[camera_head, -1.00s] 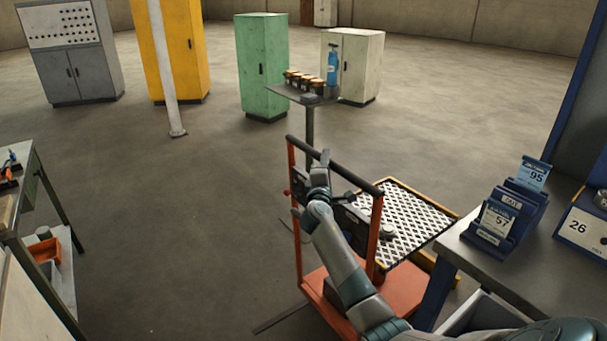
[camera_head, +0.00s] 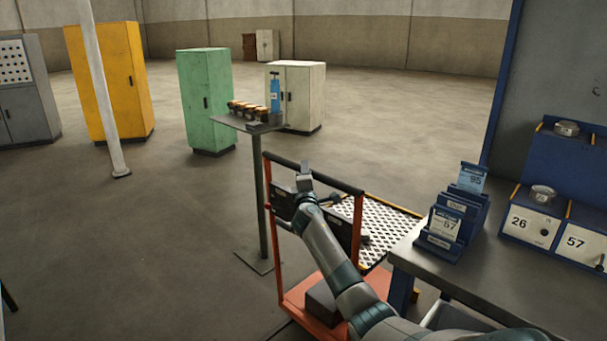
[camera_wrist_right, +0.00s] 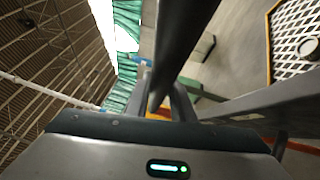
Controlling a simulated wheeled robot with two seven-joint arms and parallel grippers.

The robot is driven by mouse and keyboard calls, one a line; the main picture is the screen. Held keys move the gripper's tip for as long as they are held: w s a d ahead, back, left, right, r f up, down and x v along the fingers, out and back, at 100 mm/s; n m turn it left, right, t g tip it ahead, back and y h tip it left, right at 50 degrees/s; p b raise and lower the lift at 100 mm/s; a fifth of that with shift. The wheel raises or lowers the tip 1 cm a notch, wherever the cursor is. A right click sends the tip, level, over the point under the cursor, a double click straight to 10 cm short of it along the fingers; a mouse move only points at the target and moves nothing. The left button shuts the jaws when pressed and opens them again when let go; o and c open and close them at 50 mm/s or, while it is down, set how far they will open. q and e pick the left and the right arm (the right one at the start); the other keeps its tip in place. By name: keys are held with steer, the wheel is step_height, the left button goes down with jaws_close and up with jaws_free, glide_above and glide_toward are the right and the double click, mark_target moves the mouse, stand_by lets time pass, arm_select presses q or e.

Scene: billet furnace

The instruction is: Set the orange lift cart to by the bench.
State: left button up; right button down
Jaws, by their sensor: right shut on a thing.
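The orange lift cart (camera_head: 359,230) stands upright in the middle of the head view, with a black push bar, an orange base and a patterned, yellow-edged platform. My right gripper (camera_head: 305,176) is shut on the black push bar (camera_head: 335,183). In the right wrist view the dark bar (camera_wrist_right: 182,40) runs up from between the fingers. The grey-topped bench (camera_head: 465,268) is at the right, close beside the cart; its edge overlaps the platform in the picture. I cannot tell whether they touch. My arm hides part of the cart. My left gripper is out of view.
A pedestal stand (camera_head: 262,190) with a blue bottle (camera_head: 275,92) rises just left of the cart. Green (camera_head: 206,105), yellow (camera_head: 110,80) and white (camera_head: 304,95) cabinets stand farther back. A pale post (camera_head: 95,90) is at the left. The floor at left is open.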

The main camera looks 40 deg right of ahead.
steer(key=shift+f, duration=0.1)
steer(key=c, duration=1.5)
jaws_free()
steer(key=shift+s+d, duration=0.15)
steer(key=shift+d, duration=0.05)
steer(key=shift+c, duration=0.2)
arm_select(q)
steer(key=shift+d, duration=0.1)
arm_select(e)
steer(key=shift+a, duration=0.15)
steer(key=shift+a, duration=0.1)
steer(key=shift+s+a, duration=0.35)
steer(key=shift+s, duration=0.05)
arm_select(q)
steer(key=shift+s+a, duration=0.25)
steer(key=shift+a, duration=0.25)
arm_select(e)
steer(key=v, duration=1.6)
